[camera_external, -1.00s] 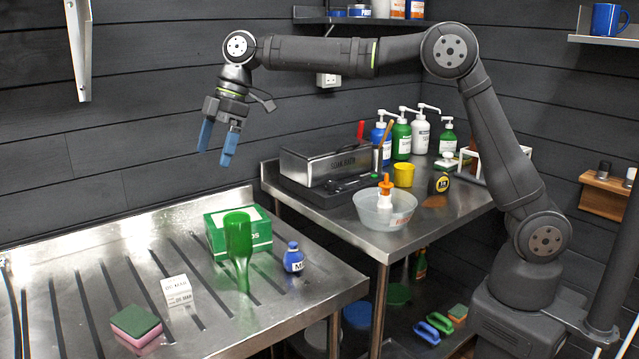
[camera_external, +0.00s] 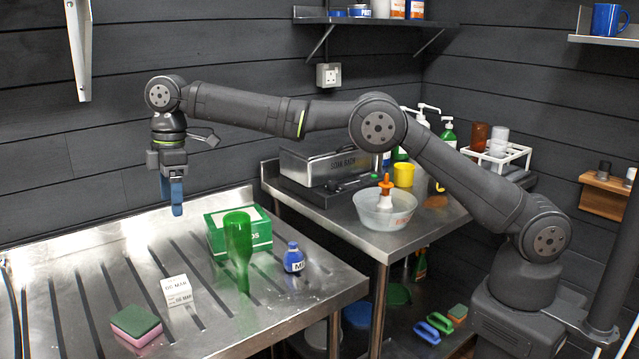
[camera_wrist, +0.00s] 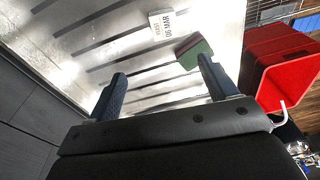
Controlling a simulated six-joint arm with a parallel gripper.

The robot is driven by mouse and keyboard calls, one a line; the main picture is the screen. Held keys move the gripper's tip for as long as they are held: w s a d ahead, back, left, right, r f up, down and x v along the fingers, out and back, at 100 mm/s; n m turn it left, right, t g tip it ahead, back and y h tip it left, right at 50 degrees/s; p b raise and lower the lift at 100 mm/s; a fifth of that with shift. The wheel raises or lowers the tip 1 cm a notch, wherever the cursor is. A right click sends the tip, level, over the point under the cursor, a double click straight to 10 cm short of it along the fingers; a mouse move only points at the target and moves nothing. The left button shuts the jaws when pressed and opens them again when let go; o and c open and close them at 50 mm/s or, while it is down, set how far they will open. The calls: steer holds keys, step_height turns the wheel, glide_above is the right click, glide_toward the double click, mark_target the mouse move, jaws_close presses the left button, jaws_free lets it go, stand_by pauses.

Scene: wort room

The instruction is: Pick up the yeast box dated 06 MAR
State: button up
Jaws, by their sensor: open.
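The yeast box (camera_external: 178,291) is a small white carton standing on the grooved steel drainer, left of the green bottle. In the wrist view the box (camera_wrist: 162,23) shows print that reads 06 MAR, beyond the fingertips. My gripper (camera_external: 172,213) hangs with its fingers pointing down above the back part of the drainer. It is clear of the box, above and behind it. In the wrist view my gripper (camera_wrist: 162,78) has its two blue fingers wide apart with nothing between them.
A green and pink sponge (camera_external: 136,325) lies just left of the box. An upturned green bottle (camera_external: 239,250), a green carton (camera_external: 262,230) and a blue bottle (camera_external: 293,258) stand to its right. A red bin (camera_wrist: 280,70) shows in the wrist view. The drainer's back left is clear.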

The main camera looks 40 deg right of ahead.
step_height(320, 180, down, 4)
steer(key=s+a+h, duration=0.1)
steer(key=a, duration=0.1)
glide_toward(175, 284)
steer(key=shift+m, duration=0.3)
step_height(175, 284, down, 10)
steer(key=shift+s+f, duration=0.15)
steer(key=shift+f, duration=0.1)
steer(key=c, duration=1.1)
